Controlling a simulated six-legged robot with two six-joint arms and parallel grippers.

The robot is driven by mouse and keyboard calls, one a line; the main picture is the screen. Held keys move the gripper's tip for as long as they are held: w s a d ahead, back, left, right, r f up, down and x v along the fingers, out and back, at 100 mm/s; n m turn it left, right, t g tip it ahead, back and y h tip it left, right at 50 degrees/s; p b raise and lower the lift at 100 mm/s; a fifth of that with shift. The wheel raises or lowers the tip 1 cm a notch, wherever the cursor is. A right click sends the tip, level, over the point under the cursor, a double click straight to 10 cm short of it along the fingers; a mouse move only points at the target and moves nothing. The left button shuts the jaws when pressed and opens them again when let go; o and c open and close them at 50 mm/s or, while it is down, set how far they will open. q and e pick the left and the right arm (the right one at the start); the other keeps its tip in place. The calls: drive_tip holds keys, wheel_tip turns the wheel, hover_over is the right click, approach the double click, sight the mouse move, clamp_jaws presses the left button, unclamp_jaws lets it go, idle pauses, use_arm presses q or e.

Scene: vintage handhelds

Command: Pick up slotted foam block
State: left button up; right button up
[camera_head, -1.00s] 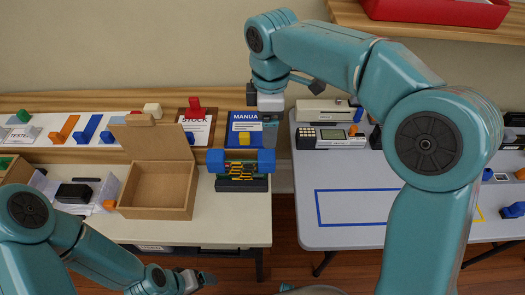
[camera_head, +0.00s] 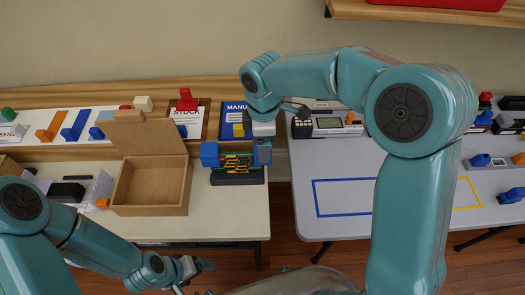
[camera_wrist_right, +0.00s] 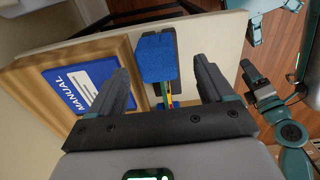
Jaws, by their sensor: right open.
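A blue block (camera_head: 210,153) stands with a green and yellow slotted-looking part (camera_head: 236,161) on a dark base (camera_head: 236,179), on the right end of the left table. I cannot tell which of these is the slotted foam block. My right gripper (camera_head: 262,152) is at the right end of this stack and hides part of it. In the right wrist view its jaws (camera_wrist_right: 165,88) are open and empty, with the blue block (camera_wrist_right: 155,60) beyond and between them; contact is not visible. My left gripper (camera_head: 204,265) is low in front of the table, its jaws too small to judge.
An open cardboard box (camera_head: 150,198) stands left of the stack. Behind it are a blue manual (camera_head: 234,112) with a yellow block (camera_head: 239,130) and a stock sign (camera_head: 187,130). The right table (camera_head: 300,225) has a bare blue-outlined area. A gap separates the tables.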

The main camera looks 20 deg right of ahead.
drive_tip(key=f, duration=0.4)
drive_tip(key=shift+w+d+f, duration=0.1)
drive_tip(key=shift+w+f, duration=0.15)
drive_tip(key=shift+w, duration=0.05)
drive_tip(key=shift+s+f, duration=0.15)
drive_tip(key=shift+f, duration=0.05)
drive_tip(key=shift+c, duration=0.9)
drive_tip(key=c, duration=0.5)
drive_tip(key=shift+c, duration=0.9)
drive_tip(key=shift+r, duration=0.1)
wheel_tip(320, 180, up, 20)
drive_tip(key=p, duration=0.1)
